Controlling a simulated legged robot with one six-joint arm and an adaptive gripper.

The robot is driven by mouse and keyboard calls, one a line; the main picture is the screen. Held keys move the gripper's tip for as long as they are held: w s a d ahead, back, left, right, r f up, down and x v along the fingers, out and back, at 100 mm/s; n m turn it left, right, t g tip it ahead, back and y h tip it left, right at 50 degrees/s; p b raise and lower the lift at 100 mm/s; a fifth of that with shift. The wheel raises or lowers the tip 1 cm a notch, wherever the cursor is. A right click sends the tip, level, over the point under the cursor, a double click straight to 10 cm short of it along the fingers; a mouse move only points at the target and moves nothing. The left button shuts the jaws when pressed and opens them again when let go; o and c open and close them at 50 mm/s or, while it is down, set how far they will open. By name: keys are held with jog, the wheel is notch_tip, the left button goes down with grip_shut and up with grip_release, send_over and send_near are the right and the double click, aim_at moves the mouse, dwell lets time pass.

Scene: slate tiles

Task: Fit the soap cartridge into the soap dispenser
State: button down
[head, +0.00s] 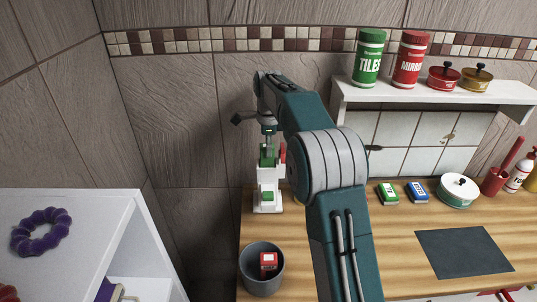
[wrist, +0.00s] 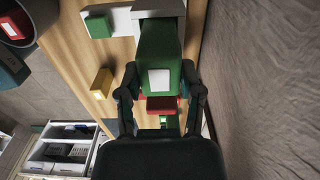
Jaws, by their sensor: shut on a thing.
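The soap cartridge is a green block with a white label in the wrist view (wrist: 173,48); it also shows above the dispenser in the head view (head: 267,157). My gripper (wrist: 160,76) is shut on its sides, one dark finger on each side. In the head view my gripper (head: 268,136) points down over the white soap dispenser (head: 268,181), which stands upright at the counter's back left. The cartridge's far end meets the dispenser's grey-edged housing (wrist: 158,10). I cannot tell how far inside it sits. The dispenser has a small green block low on its front (wrist: 98,26).
A grey bin (head: 262,285) holding a red cartridge (head: 268,261) stands in front of the dispenser. A yellow block (wrist: 102,83) is near the dispenser. Green (head: 388,193) and blue (head: 417,191) boxes lie right of my arm. The tiled wall is close behind.

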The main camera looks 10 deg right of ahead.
aim_at(265, 162)
jog(key=shift+f, duration=1.4)
jog(key=shift+c, duration=1.3)
grip_release()
jog(key=shift+f, duration=0.1)
